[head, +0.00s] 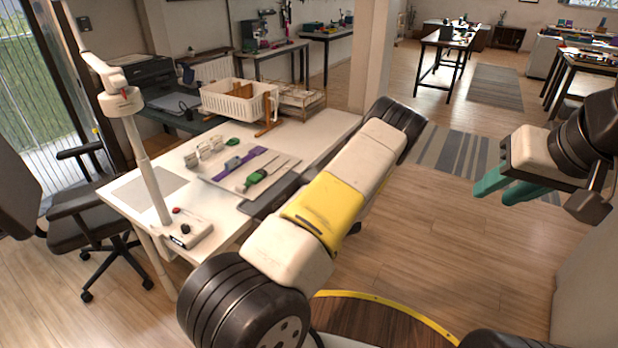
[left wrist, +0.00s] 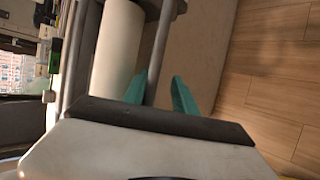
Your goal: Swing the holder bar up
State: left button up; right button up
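In the left wrist view, a grey bar (left wrist: 161,45), which looks like the holder bar, runs down between the two teal fingers of my left gripper (left wrist: 160,92). The fingers are apart. The left finger is close to the bar and a gap shows on the right; contact is unclear. A pale cylinder (left wrist: 119,45) lies left of the bar. In the head view, I cannot make out the holder bar, and my left gripper is hidden beyond my arm. My right gripper (head: 506,188) hangs at the right over the floor, its teal fingers apart with nothing between them.
A white table (head: 322,130) bears a mat with a purple strip (head: 237,162) and green-handled tools (head: 255,178), plus a white basket (head: 238,101). A lamp (head: 145,165) stands at its front left. A black chair (head: 85,215) is on the left. Open floor lies right of the table.

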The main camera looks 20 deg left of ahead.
pick_arm(q)
jog(key=s+d+f+m+t+y, duration=0.3)
jog(key=s+d+t+y, duration=0.15)
jog(key=d+y, duration=0.35)
jog(key=s+a+r+n+g+h, duration=0.2)
jog(key=s+r+n+g+h, duration=0.1)
jog(key=r+n, duration=0.6)
jog(key=s+a+r+n+g+h, duration=0.3)
jog(key=s+r+n+g, duration=0.2)
jog(key=r+n, duration=0.5)
jog(key=s+a+r+n+g+h, duration=0.2)
jog(key=r+n+g, duration=0.4)
jog(key=r+n, duration=0.4)
jog(key=shift+s+a+h, duration=0.25)
jog(key=shift+s+h, duration=0.45)
jog(key=shift+s, duration=0.4)
